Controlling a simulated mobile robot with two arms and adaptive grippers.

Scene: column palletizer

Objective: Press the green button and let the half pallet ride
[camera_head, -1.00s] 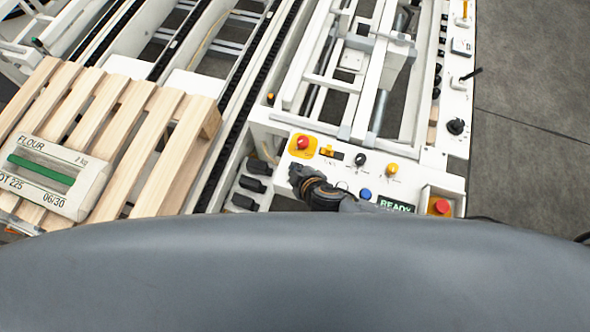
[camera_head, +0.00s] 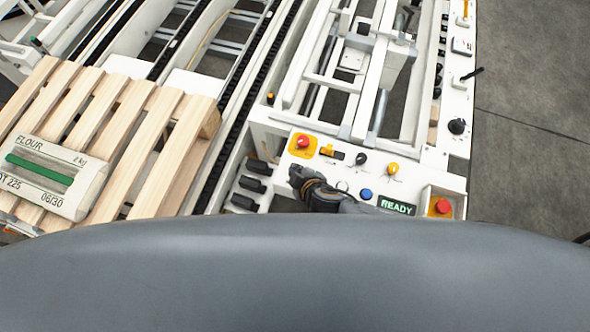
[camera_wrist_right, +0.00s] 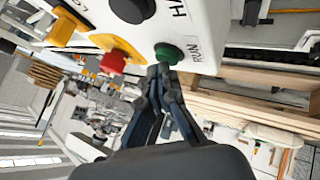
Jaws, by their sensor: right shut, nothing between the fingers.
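The green button (camera_wrist_right: 168,54) sits beside the word RUN on the white control panel (camera_wrist_right: 196,22) in the right wrist view. My right gripper (camera_wrist_right: 160,72) is shut and empty, its fingertips right at the button's edge; I cannot tell whether they touch it. In the head view my right gripper (camera_head: 297,172) is over the left part of the panel, and the green button is hidden there. The wooden pallet (camera_head: 160,143) lies at the left beside a dark chain track, with a flour bag (camera_head: 45,178) on it. My left gripper is not in view.
The panel also has a red button on yellow (camera_head: 303,142), a yellow button (camera_head: 393,168), a blue button (camera_head: 365,194), a READY display (camera_head: 397,205) and another red button (camera_head: 442,206) at the right. White frame rails (camera_head: 330,82) stand behind it.

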